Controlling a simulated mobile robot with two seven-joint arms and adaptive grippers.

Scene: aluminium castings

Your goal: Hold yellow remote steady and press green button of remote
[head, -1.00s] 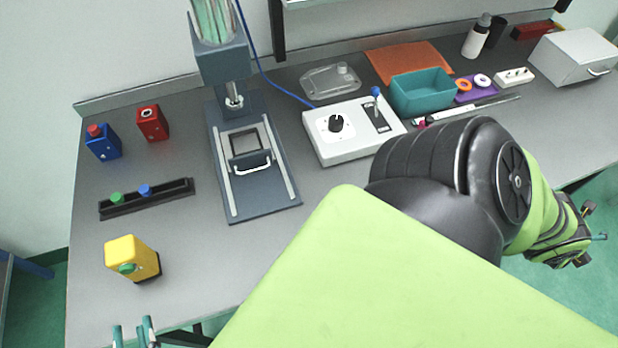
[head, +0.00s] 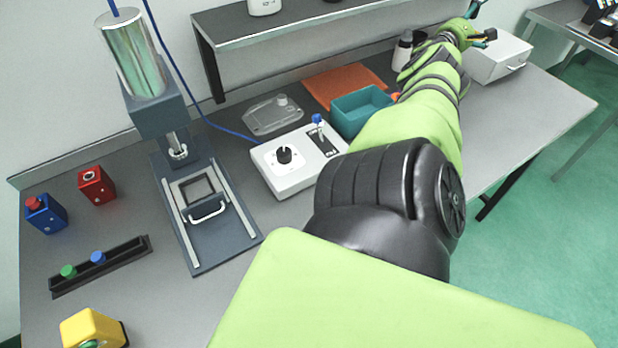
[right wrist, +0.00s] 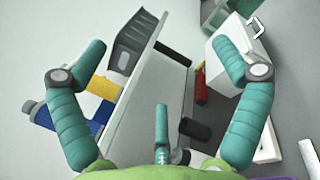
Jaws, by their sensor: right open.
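The yellow remote (head: 92,328) stands at the near left of the bench, partly cut off by the bottom edge of the head view. Its green button (head: 91,344) shows at that edge. My right gripper (head: 484,24) is far from it, raised at the back right beside the white box with a handle. In the right wrist view its teal fingers (right wrist: 163,65) are spread wide with nothing between them. My left gripper is out of view.
A blue box with a red button (head: 45,214), a red box (head: 97,186) and a black rack (head: 100,266) lie beyond the remote. A press (head: 205,220), a white control box (head: 298,165) and a teal bin (head: 358,112) stand rightward. A shelf (head: 290,22) overhangs the back.

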